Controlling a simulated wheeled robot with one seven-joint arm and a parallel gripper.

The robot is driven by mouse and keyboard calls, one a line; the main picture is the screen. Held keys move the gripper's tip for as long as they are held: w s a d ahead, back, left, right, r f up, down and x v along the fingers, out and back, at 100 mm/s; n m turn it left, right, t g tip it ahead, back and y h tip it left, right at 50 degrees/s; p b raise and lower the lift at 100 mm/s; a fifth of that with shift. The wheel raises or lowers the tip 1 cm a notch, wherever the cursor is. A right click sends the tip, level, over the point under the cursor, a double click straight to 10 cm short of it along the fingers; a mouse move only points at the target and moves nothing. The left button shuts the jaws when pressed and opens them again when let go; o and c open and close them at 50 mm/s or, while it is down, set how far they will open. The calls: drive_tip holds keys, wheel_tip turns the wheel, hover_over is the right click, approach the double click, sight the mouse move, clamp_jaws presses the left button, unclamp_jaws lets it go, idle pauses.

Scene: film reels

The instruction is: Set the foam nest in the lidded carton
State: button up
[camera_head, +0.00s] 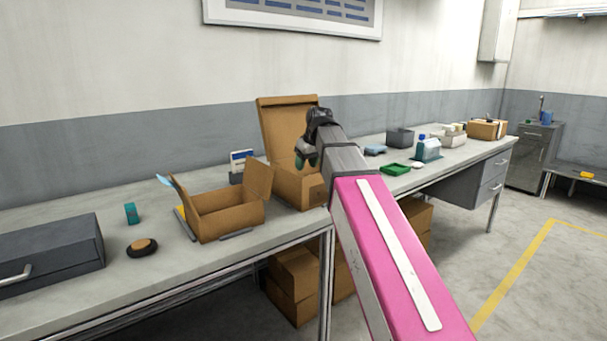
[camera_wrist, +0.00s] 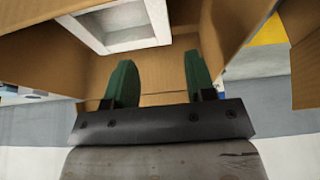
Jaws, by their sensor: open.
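The lidded carton (camera_head: 312,189) stands open on the bench, its brown lid (camera_head: 288,128) raised at the back. The foam nest (camera_wrist: 138,45), a pale square block with a recess, shows in the wrist view within the carton's brown walls (camera_wrist: 222,25). Whether it rests fully on the carton floor I cannot tell. My gripper (camera_wrist: 158,65) is open, its two green fingers apart with nothing between them, close to the nest's edge. In the head view my gripper (camera_head: 306,158) is over the carton, and the nest is hidden.
A smaller open carton (camera_head: 230,216) stands just left. Further left are a dark roll (camera_head: 142,248), a teal box (camera_head: 131,213) and a grey case (camera_head: 50,252). A green tray (camera_head: 394,169) and a bottle (camera_head: 420,147) are to the right. Bench front at left is mostly clear.

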drive_tip(key=v, duration=0.5)
drive_tip(key=shift+r, duration=0.15)
drive_tip(key=shift+s, duration=0.1)
